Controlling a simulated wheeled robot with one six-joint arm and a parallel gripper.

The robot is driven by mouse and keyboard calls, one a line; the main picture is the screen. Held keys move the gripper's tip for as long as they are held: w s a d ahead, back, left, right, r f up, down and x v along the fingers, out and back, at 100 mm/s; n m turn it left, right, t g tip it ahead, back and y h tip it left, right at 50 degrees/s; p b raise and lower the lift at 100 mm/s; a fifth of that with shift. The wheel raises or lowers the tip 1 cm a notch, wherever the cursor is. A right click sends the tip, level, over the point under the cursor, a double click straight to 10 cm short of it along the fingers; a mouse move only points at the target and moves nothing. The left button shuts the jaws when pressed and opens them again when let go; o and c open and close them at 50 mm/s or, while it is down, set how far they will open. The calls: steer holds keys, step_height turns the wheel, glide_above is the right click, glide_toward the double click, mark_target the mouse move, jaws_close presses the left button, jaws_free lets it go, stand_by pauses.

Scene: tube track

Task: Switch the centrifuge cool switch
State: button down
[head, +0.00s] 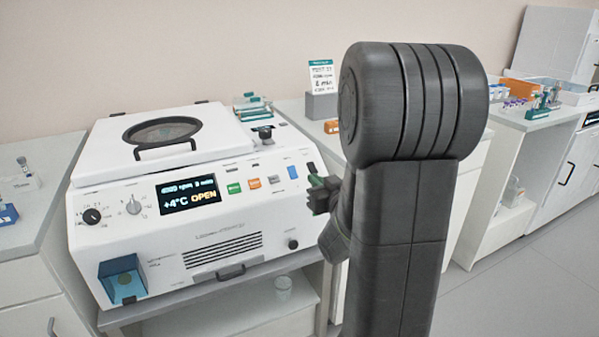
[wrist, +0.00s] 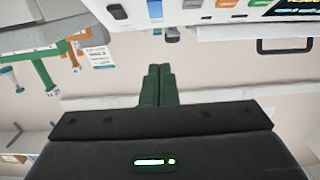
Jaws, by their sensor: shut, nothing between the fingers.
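The white centrifuge (head: 219,219) stands left of centre in the head view, with its lid down and a display (head: 188,195) reading +4°C OPEN. On the right of its front panel are a blue switch (head: 292,172) and a black switch (head: 311,168); their labels are too small to read. In the wrist view, which looks upside down, the blue switch (wrist: 155,10) and black switch (wrist: 116,12) are at the top edge. My gripper (head: 318,188) is shut and empty, just in front of the panel's right end. Its green fingers (wrist: 158,69) point towards the switches, apart from them in the wrist view.
Green (head: 233,188), orange (head: 254,183) and grey (head: 274,179) buttons sit left of the blue switch. A black knob (head: 292,244) is lower on the panel. A sign (head: 322,78) stands on the bench behind. My arm hides the bench at centre right.

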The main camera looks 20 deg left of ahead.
steer(key=shift+w+a, duration=0.1)
glide_toward(290, 166)
step_height(290, 166, up, 3)
steer(key=w+a, duration=0.2)
steer(key=shift+w+a+f, duration=0.35)
steer(key=shift+a+f, duration=0.15)
steer(key=shift+f, duration=0.05)
steer(key=shift+w+a+f, duration=0.3)
steer(key=shift+a+f, duration=0.25)
steer(key=shift+f, duration=0.05)
steer(key=shift+w+a+f, duration=0.25)
steer(key=shift+f, duration=0.15)
